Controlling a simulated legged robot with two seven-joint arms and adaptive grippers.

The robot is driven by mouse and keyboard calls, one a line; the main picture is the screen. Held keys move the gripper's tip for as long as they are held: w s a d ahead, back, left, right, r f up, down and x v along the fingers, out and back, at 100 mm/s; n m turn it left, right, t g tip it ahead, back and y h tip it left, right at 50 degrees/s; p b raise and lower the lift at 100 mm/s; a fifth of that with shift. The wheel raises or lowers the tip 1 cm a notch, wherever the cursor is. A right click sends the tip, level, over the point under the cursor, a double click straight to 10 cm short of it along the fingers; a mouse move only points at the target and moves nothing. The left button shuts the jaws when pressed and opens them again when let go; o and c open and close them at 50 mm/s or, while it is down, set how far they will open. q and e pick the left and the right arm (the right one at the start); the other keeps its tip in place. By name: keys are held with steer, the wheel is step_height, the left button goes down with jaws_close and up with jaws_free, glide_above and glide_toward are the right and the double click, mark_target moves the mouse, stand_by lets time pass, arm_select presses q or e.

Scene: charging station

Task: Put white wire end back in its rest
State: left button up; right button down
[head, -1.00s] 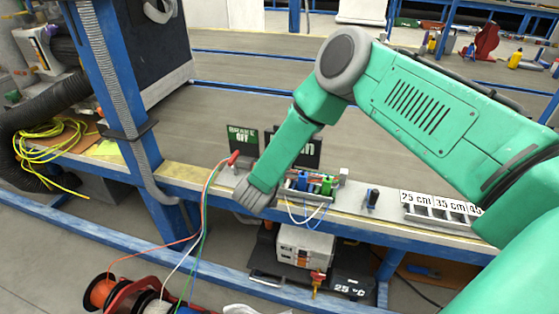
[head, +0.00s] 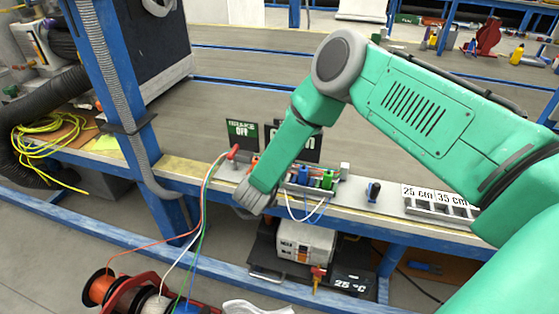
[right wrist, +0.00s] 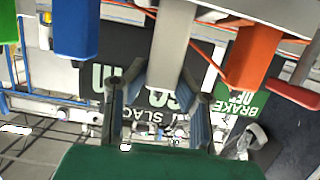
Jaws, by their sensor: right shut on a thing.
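The white wire end (right wrist: 172,48) is a pale block-like plug in the right wrist view. It lies between the two fingers of my right gripper (right wrist: 158,105), which is shut on it. In the head view my right gripper (head: 253,198) is at the front edge of the bench, at the left end of the wire-end rack (head: 302,189), and the white end is hidden behind it. The orange end (right wrist: 252,55) is to its right in the wrist view; the blue end (right wrist: 76,28) and green end (right wrist: 8,20) are to its left. Whether the white end is seated cannot be told. My left gripper is not in view.
BRAKE OFF and another dark sign (head: 309,143) stand behind. A dark-blue tool (head: 374,193) and the cm-marked tray (head: 437,203) are on the right. A white box (head: 303,242) sits below the bench.

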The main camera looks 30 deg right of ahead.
steer(key=shift+f+b, duration=0.3)
steer(key=shift+f, duration=0.25)
steer(key=c, duration=1.3)
jaws_free()
steer(key=shift+s+a, duration=0.25)
steer(key=shift+a, duration=0.1)
steer(key=v, duration=1.1)
steer(key=shift+r, duration=0.1)
